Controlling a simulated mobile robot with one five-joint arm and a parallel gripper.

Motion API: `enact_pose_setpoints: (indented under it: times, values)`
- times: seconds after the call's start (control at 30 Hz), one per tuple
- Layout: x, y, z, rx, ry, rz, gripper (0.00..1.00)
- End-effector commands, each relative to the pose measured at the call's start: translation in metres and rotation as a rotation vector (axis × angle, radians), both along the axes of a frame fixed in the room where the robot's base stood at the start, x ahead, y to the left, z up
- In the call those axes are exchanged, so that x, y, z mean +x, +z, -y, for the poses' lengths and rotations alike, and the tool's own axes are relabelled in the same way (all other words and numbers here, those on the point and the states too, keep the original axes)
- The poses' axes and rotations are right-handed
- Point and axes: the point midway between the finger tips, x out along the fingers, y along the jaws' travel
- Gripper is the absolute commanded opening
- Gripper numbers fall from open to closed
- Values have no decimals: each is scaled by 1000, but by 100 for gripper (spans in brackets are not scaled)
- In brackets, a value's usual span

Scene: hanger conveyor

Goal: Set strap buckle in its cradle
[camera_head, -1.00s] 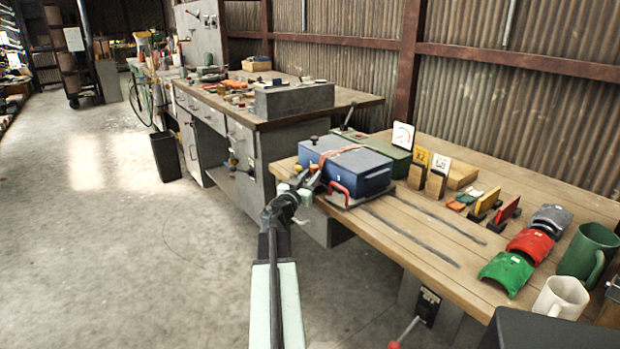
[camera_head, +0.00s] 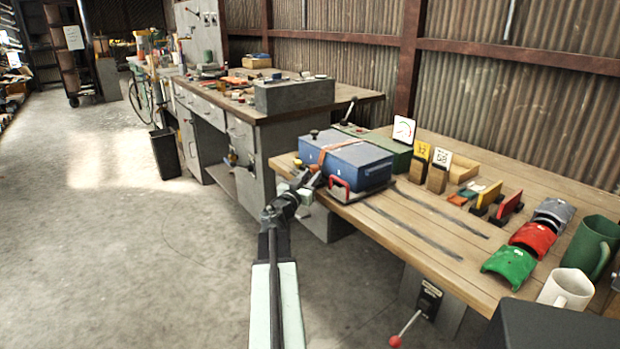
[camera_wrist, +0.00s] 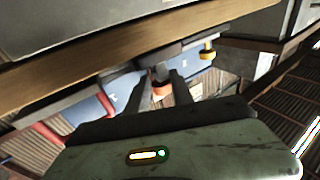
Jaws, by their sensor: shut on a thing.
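In the wrist view my gripper (camera_wrist: 163,88) is shut on a small dark and orange piece (camera_wrist: 160,90), which appears to be the strap buckle. The box's blue side (camera_wrist: 85,115) lies behind the fingers. A yellow knob (camera_wrist: 207,52) on a grey bracket is close beside them. I cannot make out the cradle clearly.
A green case (camera_head: 385,148) sits behind the box. Sign cards, coloured curved pieces, a green mug (camera_head: 592,245) and a white mug (camera_head: 566,289) fill the bench's right side. The bench centre is mostly clear. A red-knobbed lever (camera_head: 395,341) sticks out below the front edge.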

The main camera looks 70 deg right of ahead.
Motion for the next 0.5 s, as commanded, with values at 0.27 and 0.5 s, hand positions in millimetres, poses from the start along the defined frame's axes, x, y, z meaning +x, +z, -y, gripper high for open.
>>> enact_pose_setpoints:
  times: [0.27, 0.5]
  values:
    - [0, 0, 0, 0, 0, 0, 53]
    - [0, -1, -5, 0, 0, 0, 53]
